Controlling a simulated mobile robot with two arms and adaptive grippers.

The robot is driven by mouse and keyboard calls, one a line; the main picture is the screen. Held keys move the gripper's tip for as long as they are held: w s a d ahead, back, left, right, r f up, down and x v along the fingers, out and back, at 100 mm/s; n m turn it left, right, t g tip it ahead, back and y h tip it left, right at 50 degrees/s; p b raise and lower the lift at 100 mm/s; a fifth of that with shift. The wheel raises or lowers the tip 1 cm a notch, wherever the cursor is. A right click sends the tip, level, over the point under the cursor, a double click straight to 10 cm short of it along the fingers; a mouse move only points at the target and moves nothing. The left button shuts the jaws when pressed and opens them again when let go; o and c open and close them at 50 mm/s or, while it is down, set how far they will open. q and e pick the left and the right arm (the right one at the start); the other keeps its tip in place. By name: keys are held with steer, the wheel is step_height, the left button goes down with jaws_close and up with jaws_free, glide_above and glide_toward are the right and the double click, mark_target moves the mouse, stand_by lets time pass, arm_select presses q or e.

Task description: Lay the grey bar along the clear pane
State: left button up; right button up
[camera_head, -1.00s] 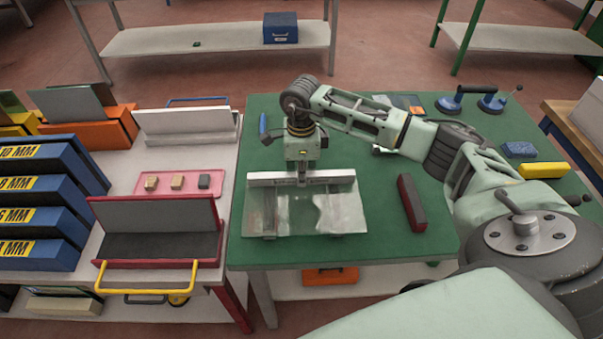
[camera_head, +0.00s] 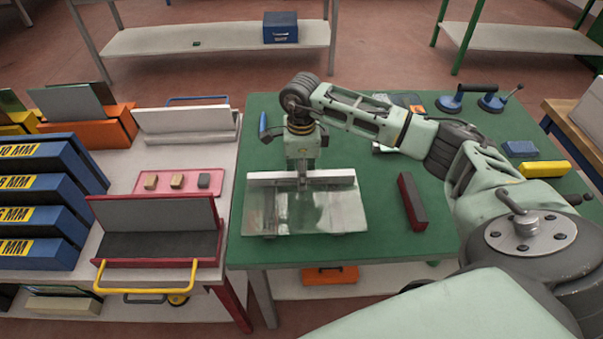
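The clear pane (camera_head: 280,215) lies flat on the green-topped table. The grey bar (camera_head: 337,178) lies lengthwise along the pane's far edge, roughly parallel to it. My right gripper (camera_head: 303,178) reaches in from the right and points down at the bar's middle. One finger shows in front of the bar; the other is hidden, so I cannot tell whether the fingers grip it or stand slightly apart. My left gripper is not in view.
A dark red and black block (camera_head: 411,203) lies right of the pane. A blue block (camera_head: 519,149), a yellow block (camera_head: 544,170) and suction lifters (camera_head: 468,100) stand farther right. A red-framed holder (camera_head: 160,248) is on the left bench. The green mat's front strip is clear.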

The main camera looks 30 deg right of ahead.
step_height(320, 180, up, 12)
steer(key=shift+f, duration=0.25)
stand_by(0.6)
